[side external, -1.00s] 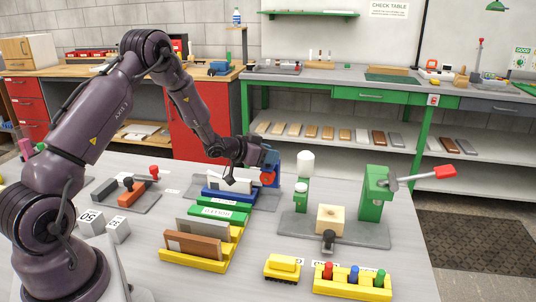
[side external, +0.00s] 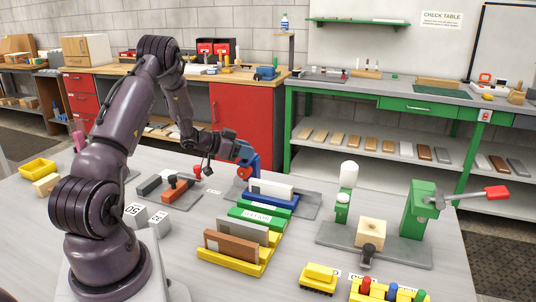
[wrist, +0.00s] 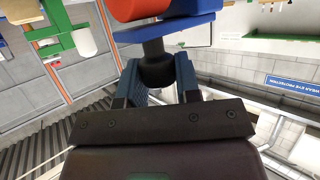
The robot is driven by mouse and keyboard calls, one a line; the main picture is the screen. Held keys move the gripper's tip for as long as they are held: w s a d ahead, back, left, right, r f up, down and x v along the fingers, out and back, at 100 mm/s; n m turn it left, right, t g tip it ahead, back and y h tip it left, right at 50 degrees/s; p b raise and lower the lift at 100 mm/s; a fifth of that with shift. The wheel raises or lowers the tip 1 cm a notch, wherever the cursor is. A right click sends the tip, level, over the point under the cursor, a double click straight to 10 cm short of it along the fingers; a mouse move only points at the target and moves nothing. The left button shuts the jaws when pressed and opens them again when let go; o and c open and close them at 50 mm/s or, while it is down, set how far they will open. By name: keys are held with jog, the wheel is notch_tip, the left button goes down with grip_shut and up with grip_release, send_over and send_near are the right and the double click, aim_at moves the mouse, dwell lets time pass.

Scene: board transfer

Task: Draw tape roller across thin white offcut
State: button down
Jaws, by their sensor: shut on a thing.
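My gripper (side external: 234,152) is shut on the dark handle of the tape roller. The tape roller (side external: 251,161) has a blue frame and a red-orange wheel (side external: 243,172). In the wrist view the dark handle (wrist: 156,66) sits between the two fingers, with the blue and orange parts beyond it. The thin white offcut (side external: 271,189) stands on edge in a blue holder (side external: 268,201). The roller is at the left end of the offcut, behind it as seen from the side. Whether the wheel touches the offcut cannot be told. The offcut is not clearly visible in the wrist view.
In front stand a green holder (side external: 258,217) and a yellow holder (side external: 233,262) with grey and brown boards. A grey plate (side external: 187,199) with orange and dark blocks lies left. A green press station (side external: 419,208) stands right. Weights (side external: 135,214) sit near my base.

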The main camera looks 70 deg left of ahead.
jog(key=shift+s+a, duration=1.4)
jog(key=shift+s, duration=0.1)
jog(key=shift+a, duration=0.1)
jog(key=c, duration=0.8)
grip_release()
jog(key=v, duration=1.3)
jog(key=shift+w, duration=0.1)
